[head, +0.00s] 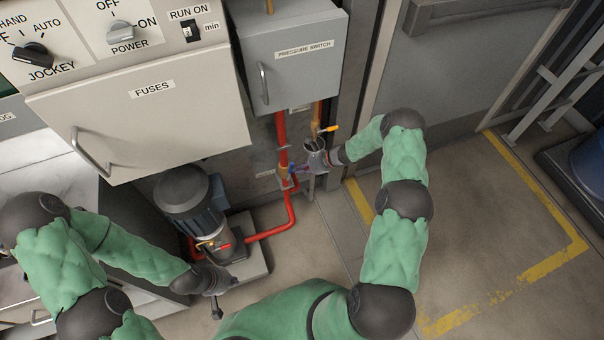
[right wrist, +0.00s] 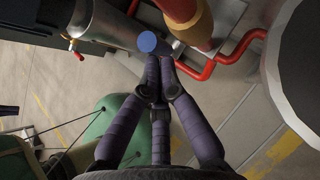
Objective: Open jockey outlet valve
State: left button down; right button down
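The jockey outlet valve appears as a brass body (head: 284,170) on the vertical red pipe, with a small blue handle (head: 291,169). In the right wrist view the round blue handle end (right wrist: 148,42) shows just beyond my fingertips, below the orange-brown valve body (right wrist: 183,8). My right gripper (head: 298,168) is at the valve, its purple fingers drawn together at the tips (right wrist: 160,62). The tips are beside the handle; I cannot tell whether they touch it. My left gripper (head: 226,297) is low near the pump base, fingers spread and empty.
The jockey pump (head: 183,195) stands left of the valve, with a red pipe (head: 270,233) between them. Another valve with an orange handle (head: 329,129) is up right. The pressure switch box (head: 295,70) hangs above. Open floor (head: 480,240) lies right.

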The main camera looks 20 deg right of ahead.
jog(key=shift+w+a+r, duration=0.1)
jog(key=shift+w+a, duration=0.2)
jog(key=shift+r, duration=0.15)
jog(key=shift+s+r, duration=0.1)
jog(key=shift+r, duration=0.55)
jog(key=v, duration=1.2)
jog(key=shift+f, duration=0.1)
